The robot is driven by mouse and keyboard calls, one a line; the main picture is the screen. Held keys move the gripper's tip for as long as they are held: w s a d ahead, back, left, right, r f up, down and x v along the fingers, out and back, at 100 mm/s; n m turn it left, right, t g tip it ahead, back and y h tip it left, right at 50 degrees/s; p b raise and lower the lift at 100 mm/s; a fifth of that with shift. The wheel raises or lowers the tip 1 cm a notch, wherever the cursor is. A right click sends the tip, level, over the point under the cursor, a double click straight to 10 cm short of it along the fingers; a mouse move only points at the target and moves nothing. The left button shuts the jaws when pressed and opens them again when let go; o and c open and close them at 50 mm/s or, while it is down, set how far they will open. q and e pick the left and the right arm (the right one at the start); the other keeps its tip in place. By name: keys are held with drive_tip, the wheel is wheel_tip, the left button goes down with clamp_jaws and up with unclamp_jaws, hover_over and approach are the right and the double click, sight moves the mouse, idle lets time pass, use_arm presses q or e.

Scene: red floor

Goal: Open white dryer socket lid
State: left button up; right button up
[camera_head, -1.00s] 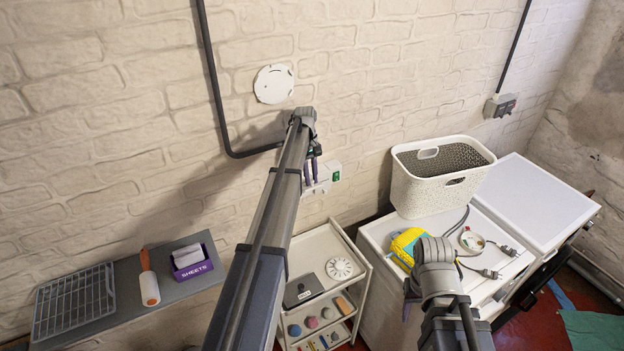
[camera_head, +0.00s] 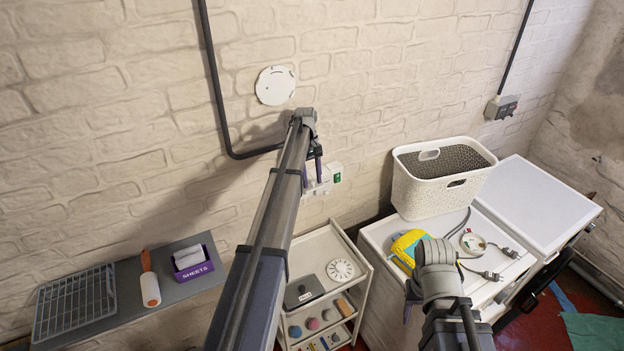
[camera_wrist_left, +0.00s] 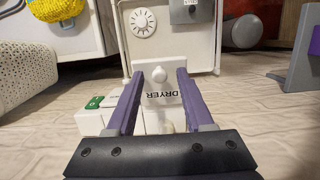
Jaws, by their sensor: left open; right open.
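A white trolley (camera_head: 325,245) stands below the socket. A grey shelf (camera_head: 132,285) is at left. A dark pipe (camera_head: 214,80) runs down the wall.

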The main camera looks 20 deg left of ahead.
use_arm(q)
drive_tip(key=shift+s+d+f+y, duration=0.15)
drive_tip(key=shift+f+y, duration=0.05)
drive_tip(key=shift+y, duration=0.1)
drive_tip(key=f+t+y+b, duration=0.4)
drive_tip(key=y+b, duration=0.1)
drive_tip(key=b, duration=0.6)
drive_tip(key=f+t+y+b, duration=0.4)
drive_tip(key=f+y+b, duration=0.1)
drive_tip(key=b, duration=0.7)
drive_tip(key=f+t+y+b, duration=0.4)
drive_tip(key=y+b, duration=0.1)
drive_tip(key=b, duration=0.6)
drive_tip(key=shift+w+a+f+b, duration=0.15)
drive_tip(key=shift+w+a+b, duration=0.15)
drive_tip(key=shift+b, duration=0.1)
drive_tip(key=v, duration=0.7)
drive_tip(key=s+d+f+m+g+h, duration=0.3)
drive_tip(key=s+d+f+g, duration=0.1)
drive_tip(key=s+d+f, duration=0.3)
drive_tip(key=shift+s+f+h, duration=0.4)
drive_tip(key=shift+s+f, duration=1)
drive_tip(key=shift+f, duration=0.65)
